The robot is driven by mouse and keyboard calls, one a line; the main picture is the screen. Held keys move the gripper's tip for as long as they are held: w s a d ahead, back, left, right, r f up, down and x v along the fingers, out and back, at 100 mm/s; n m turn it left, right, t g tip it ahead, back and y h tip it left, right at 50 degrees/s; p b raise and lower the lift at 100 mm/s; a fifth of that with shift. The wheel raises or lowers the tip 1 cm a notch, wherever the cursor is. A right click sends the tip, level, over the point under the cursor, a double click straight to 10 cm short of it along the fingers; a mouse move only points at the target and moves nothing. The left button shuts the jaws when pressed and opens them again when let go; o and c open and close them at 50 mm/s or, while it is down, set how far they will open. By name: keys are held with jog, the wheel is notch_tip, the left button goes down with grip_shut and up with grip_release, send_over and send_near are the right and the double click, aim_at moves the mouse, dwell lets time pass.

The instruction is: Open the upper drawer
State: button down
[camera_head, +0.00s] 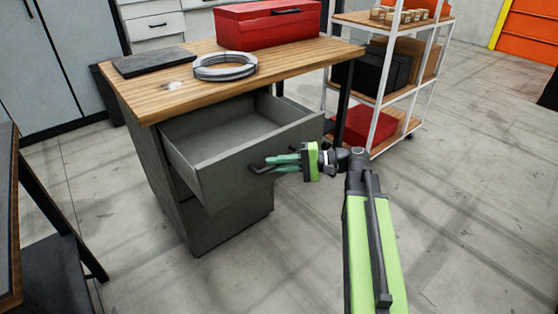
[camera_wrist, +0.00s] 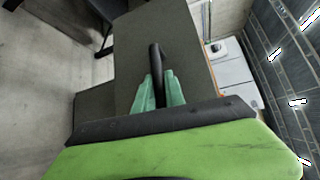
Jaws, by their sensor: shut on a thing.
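The upper drawer (camera_head: 240,137) of the grey cabinet under the wooden workbench stands pulled far out, and its inside looks empty. Its black bar handle (camera_head: 258,169) is on the front panel. My gripper (camera_head: 272,162) is at the front of the drawer with its green fingers shut on the handle. In the wrist view the dark handle (camera_wrist: 155,60) runs between the two green fingers (camera_wrist: 157,92), against the grey drawer front (camera_wrist: 185,50). The part of the handle between the fingers is partly hidden.
The bench top (camera_head: 180,98) carries a red toolbox (camera_head: 265,27), a grey coil (camera_head: 225,67) and a dark flat slab (camera_head: 153,62). A white-framed shelf cart (camera_head: 383,105) stands right of the bench. A dark table (camera_head: 12,200) is at the left. Open concrete floor (camera_head: 470,200) lies to the right.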

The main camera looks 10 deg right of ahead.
jog(key=shift+s+d, duration=0.1)
jog(key=shift+d, duration=0.05)
jog(key=c, duration=1.4)
grip_release()
jog(key=p+v, duration=0.2)
jog(key=v, duration=1.5)
jog(key=shift+d, duration=0.2)
